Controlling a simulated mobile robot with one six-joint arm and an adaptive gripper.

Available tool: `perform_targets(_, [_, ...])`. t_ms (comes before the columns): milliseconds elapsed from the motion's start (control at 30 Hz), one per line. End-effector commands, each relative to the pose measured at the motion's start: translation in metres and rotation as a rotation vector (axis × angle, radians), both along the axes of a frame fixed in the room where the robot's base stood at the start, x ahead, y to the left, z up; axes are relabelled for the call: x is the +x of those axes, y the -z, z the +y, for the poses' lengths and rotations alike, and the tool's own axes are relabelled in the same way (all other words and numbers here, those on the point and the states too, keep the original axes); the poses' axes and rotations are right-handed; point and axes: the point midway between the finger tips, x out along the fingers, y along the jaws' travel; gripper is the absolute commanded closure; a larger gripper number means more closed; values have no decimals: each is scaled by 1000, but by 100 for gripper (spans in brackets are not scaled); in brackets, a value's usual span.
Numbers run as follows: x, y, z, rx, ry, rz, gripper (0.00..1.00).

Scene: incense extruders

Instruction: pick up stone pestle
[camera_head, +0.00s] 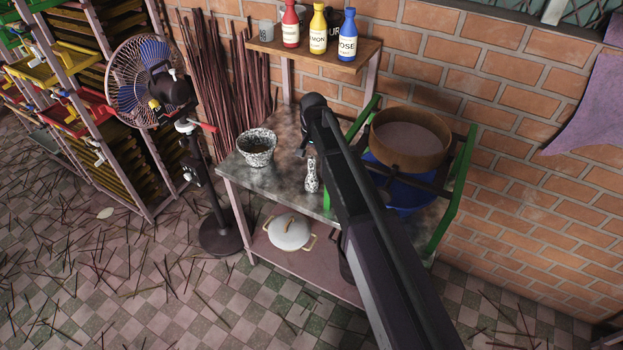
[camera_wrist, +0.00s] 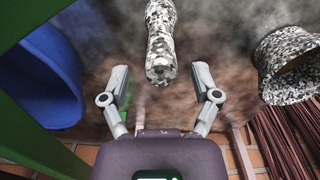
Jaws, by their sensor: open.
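The stone pestle (camera_head: 312,176) is speckled black and white and stands on the metal table top (camera_head: 262,192), near its front edge. In the wrist view the pestle (camera_wrist: 160,45) is ahead of my gripper (camera_wrist: 161,82), roughly centred between the two open fingers, with its near end close to the level of the fingertips. I see no finger touching it. In the head view my arm hides most of my gripper. The matching speckled mortar bowl (camera_head: 257,147) stands on the table to the left of the pestle and also shows at the right in the wrist view (camera_wrist: 290,65).
A round wooden sieve (camera_head: 408,140) sits over a blue tub (camera_head: 400,195) beside a green frame (camera_head: 452,195) at the right. A shelf (camera_head: 314,52) with bottles is behind. A white lidded pot (camera_head: 289,232) is below. A fan (camera_head: 145,80) stands left.

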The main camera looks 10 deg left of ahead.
Motion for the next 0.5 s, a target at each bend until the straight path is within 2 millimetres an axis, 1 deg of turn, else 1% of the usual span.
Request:
perform_targets(33, [-1, 6, 0, 0, 0, 0, 21])
perform_targets(500, [-4, 41, 2, 0, 0, 0, 21])
